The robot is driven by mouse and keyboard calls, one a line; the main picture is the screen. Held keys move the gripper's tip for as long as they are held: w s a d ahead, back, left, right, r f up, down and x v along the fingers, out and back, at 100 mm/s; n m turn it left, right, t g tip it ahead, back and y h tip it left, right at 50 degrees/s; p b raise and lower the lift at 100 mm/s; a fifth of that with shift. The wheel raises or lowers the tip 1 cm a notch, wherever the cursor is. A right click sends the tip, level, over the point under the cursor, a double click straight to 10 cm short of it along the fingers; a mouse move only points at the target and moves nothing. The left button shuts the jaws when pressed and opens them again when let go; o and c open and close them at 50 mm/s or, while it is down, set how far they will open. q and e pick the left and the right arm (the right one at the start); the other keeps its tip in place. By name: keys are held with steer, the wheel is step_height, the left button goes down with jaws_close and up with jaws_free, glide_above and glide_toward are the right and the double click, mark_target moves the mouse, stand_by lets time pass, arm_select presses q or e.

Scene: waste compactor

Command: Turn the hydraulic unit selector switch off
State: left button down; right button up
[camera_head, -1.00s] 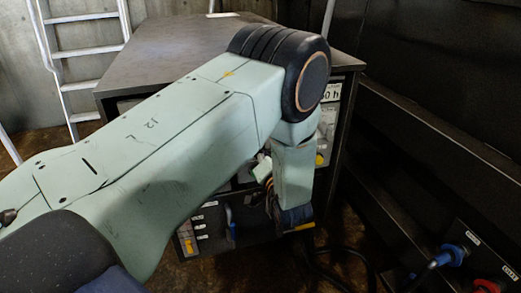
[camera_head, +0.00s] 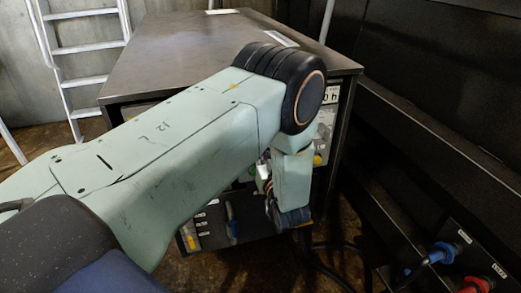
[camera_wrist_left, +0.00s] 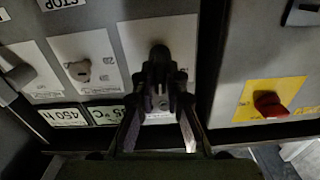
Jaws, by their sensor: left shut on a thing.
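The control cabinet (camera_head: 215,55) stands ahead, its front largely covered by my left arm in the head view. In the left wrist view, my left gripper (camera_wrist_left: 165,78) is in front of a pale switch plate (camera_wrist_left: 132,36) on the panel. Its dark fingers are closed together on a dark selector switch (camera_wrist_left: 160,52) in the middle of that plate. The fingers hide most of the switch, so its angle and lettering cannot be read. My right gripper is in neither view.
A grey switch (camera_wrist_left: 80,70) sits left of the gripper, and a red rotary switch (camera_wrist_left: 270,103) on a yellow plate sits right. Displays, one reading 450 h (camera_wrist_left: 63,118), lie below. A ladder (camera_head: 85,50) stands at left; blue (camera_head: 445,252) and red plugs are at lower right.

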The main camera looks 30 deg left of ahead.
arm_select(q)
steer(key=shift+n, duration=0.5)
steer(key=c, duration=1.4)
jaws_free()
steer(key=shift+v, duration=3.8)
steer(key=shift+f, duration=0.15)
